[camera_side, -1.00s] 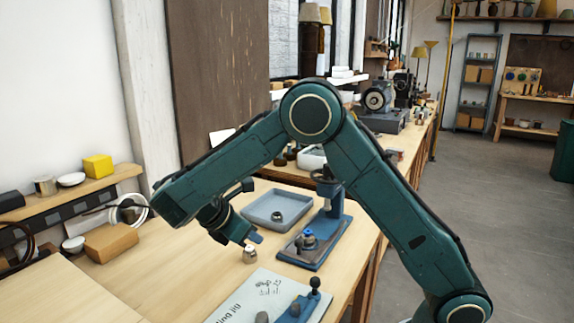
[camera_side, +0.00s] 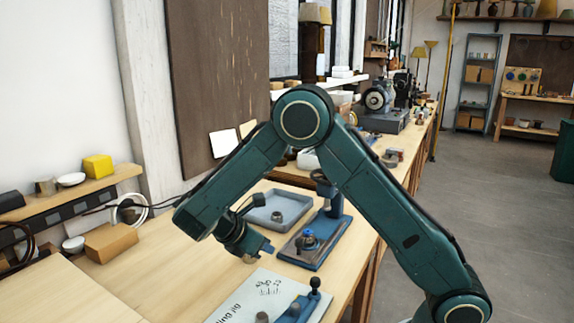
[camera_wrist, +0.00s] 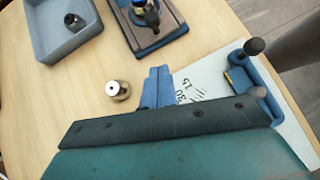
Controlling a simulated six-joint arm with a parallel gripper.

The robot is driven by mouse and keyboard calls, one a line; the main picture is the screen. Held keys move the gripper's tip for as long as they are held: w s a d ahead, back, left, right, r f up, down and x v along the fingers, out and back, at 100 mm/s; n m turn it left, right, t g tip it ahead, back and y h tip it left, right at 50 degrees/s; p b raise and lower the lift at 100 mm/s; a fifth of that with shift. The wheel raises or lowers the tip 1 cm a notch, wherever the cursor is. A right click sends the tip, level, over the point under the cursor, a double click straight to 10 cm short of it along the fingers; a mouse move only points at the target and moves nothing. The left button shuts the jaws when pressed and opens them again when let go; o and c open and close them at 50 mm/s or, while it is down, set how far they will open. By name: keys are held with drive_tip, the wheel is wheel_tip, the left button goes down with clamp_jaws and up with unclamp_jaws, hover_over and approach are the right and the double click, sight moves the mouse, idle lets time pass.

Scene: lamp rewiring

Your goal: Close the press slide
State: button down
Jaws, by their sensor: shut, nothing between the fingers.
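The blue press (camera_side: 312,262) stands on the bench, with a column at its back and a dark plate on its base. A small piece with a blue top (camera_side: 308,238) sits on that plate. In the wrist view the press base (camera_wrist: 172,22) shows at the top, cut off by the frame. I cannot tell which part is the slide or how far it is open. My gripper (camera_side: 268,248) is shut and empty, low over the bench at the left of the press and apart from it. Its blue fingers show in the wrist view (camera_wrist: 158,82).
A small metal cap (camera_wrist: 118,90) stands on the bench close beside my fingers. A grey tray (camera_side: 298,200) holds another small metal part behind. A white printed sheet (camera_side: 240,300) with a blue, black-knobbed fixture (camera_side: 300,306) lies in front.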

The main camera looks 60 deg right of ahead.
sight(298, 251)
drive_tip(key=x, duration=0.4)
drive_tip(key=shift+d, duration=0.15)
drive_tip(key=d, duration=0.1)
drive_tip(key=s+d, duration=0.1)
drive_tip(key=shift+d+f, duration=0.25)
drive_tip(key=shift+d, duration=0.15)
drive_tip(key=shift+s+d, duration=0.2)
drive_tip(key=shift+d, duration=0.4)
drive_tip(key=shift+d, duration=0.1)
drive_tip(key=d, duration=1.4)
drive_tip(key=shift+a, duration=0.1)
